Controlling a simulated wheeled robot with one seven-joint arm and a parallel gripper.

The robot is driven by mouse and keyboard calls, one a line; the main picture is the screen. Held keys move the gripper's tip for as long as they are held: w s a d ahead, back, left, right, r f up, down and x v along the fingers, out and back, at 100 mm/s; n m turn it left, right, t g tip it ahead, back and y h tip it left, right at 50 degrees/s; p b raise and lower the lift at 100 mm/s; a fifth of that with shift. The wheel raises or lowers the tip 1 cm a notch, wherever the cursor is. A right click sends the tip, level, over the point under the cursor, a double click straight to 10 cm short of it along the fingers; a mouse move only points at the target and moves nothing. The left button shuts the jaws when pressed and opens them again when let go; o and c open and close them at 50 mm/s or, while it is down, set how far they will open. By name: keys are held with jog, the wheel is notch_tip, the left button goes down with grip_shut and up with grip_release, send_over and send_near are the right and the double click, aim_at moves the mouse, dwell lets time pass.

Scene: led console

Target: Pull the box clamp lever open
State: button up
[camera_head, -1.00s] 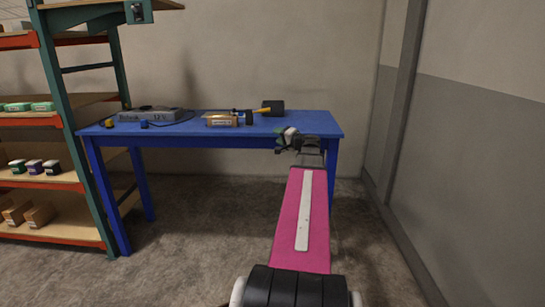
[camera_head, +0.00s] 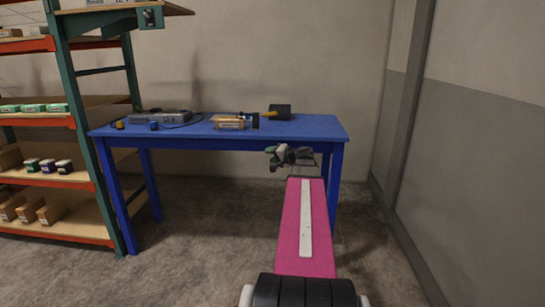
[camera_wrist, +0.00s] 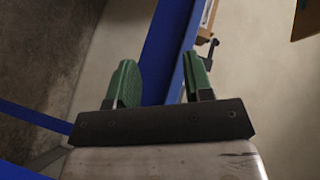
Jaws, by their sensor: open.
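A small light-brown box (camera_head: 229,123) with a label on its front stands near the front edge of the blue table. A dark upright part (camera_head: 255,121) is at its right side. The clamp lever is too small to make out clearly. My gripper (camera_head: 275,157) is in front of the table, right of the box and lower in the picture, apart from it. In the wrist view my gripper (camera_wrist: 160,78) has its green fingers spread, with nothing held between them. A brown part with a small dark fitting (camera_wrist: 207,48) shows beyond the right finger; I cannot tell what it is.
The blue table (camera_head: 315,128) has bare top at its right end. A grey device (camera_head: 170,116) with a cable lies at the left, and a black block with a yellow part (camera_head: 279,111) at the back. A loaded shelf (camera_head: 75,185) stands left; a wall is right.

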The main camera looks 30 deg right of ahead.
jog(key=s+a+f+n+g, duration=0.2)
jog(key=a+f+g, duration=0.2)
jog(key=a+f, duration=0.5)
jog(key=s+a+f+n+g, duration=0.2)
jog(key=s+a+f+g, duration=0.15)
jog(key=a+f, duration=0.55)
jog(key=s+a+f+n+g+h, duration=0.5)
jog(key=s+a+f, duration=0.5)
jog(key=s+a, duration=0.2)
jog(key=shift+a+g+h, duration=0.5)
jog(key=shift+a+g, duration=0.15)
jog(key=shift+g, duration=0.3)
jog(key=shift+s, duration=0.1)
